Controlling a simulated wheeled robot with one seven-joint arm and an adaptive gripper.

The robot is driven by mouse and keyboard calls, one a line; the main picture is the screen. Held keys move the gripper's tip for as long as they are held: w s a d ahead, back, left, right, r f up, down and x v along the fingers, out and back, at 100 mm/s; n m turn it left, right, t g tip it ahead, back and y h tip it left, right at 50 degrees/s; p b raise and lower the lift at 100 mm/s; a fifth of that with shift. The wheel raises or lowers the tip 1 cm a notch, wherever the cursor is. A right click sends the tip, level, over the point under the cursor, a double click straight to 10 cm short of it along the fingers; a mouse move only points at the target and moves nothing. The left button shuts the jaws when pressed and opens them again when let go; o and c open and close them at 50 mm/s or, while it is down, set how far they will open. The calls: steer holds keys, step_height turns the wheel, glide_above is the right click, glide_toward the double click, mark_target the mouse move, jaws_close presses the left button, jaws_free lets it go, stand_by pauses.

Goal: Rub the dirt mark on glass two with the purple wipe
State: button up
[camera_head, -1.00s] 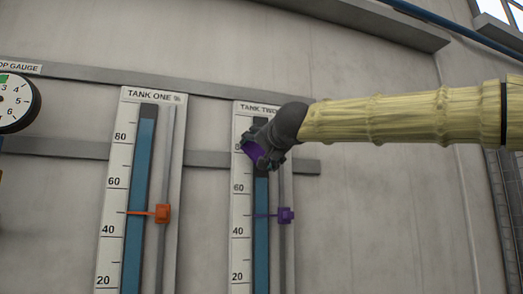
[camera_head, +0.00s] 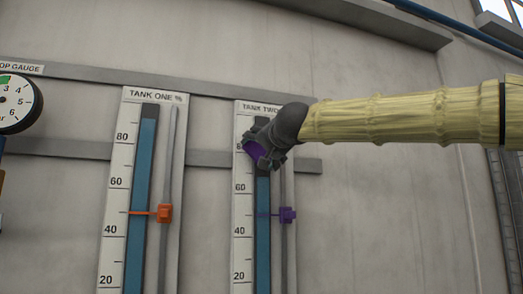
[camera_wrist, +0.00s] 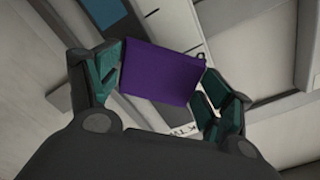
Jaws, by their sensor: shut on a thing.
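My gripper (camera_head: 266,152) is shut on the purple wipe (camera_head: 256,151), at the upper part of the tank two gauge (camera_head: 241,222). In the wrist view the purple wipe (camera_wrist: 160,73) spans between the two green-padded fingers of my gripper (camera_wrist: 161,80). The wipe is in front of the gauge face and covers part of it; I cannot tell if it touches the glass. Glass two (camera_head: 263,240) is a tall tube, blue below and dark at the top. No dirt mark shows; the wipe and gripper hide part of the tube.
A purple slider (camera_head: 287,215) sits on a rod right of glass two. The tank one gauge (camera_head: 115,215) with an orange slider (camera_head: 164,213) stands to the left. A round dial (camera_head: 14,103) is at the far left. Grey rails (camera_head: 210,159) cross the wall behind.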

steer(key=shift+p+x, duration=0.65)
steer(key=shift+x, duration=0.3)
stand_by(0.3)
steer(key=shift+d, duration=0.15)
steer(key=shift+w+d+r+p, duration=0.1)
steer(key=shift+w+d+p, duration=0.05)
steer(key=shift+d+p, duration=0.45)
steer(key=shift+w+d+p, duration=0.2)
steer(key=shift+d+p, duration=0.2)
steer(key=shift+d, duration=0.3)
steer(key=shift+w+d+p, duration=0.2)
steer(key=shift+d+p, duration=0.1)
steer(key=shift+d, duration=0.2)
steer(key=shift+p, duration=0.35)
steer(key=shift+w, duration=0.1)
steer(key=shift+s+a+p, duration=0.2)
steer(key=shift+s+a, duration=0.1)
steer(key=shift+a, duration=0.7)
steer(key=shift+s+a+p, duration=0.2)
steer(key=shift+s+a, duration=0.1)
steer(key=shift+a, duration=0.65)
